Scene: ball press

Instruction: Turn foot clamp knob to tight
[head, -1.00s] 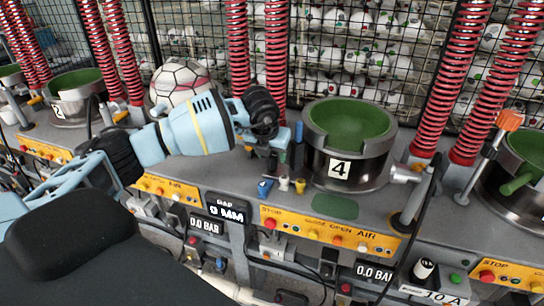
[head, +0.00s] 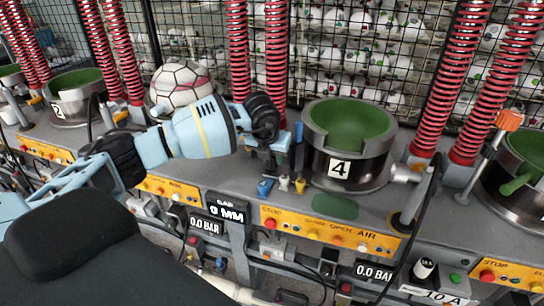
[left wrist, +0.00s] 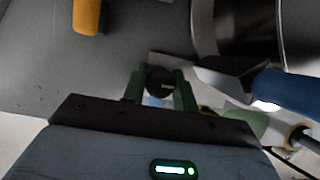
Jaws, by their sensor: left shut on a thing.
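The foot clamp knob (left wrist: 160,80) is a small dark round piece with a pale mark in the left wrist view. It sits between the two green fingers of my left gripper (left wrist: 159,92), which is shut on it. In the head view my left gripper (head: 272,160) reaches down to the bench just left of the green-lined cup marked 4 (head: 340,168). The knob is hidden there by the gripper and wrist. I cannot read whether the knob stands at tight. My right gripper is not in view.
A blue-handled tool (left wrist: 285,92) lies close right of the fingers. Small blue, white and yellow pieces (head: 284,184) stand in front of the gripper. A panelled ball (head: 182,85) sits behind my arm. Red coiled springs (head: 276,50) rise behind. An orange button panel (head: 330,232) runs along the front.

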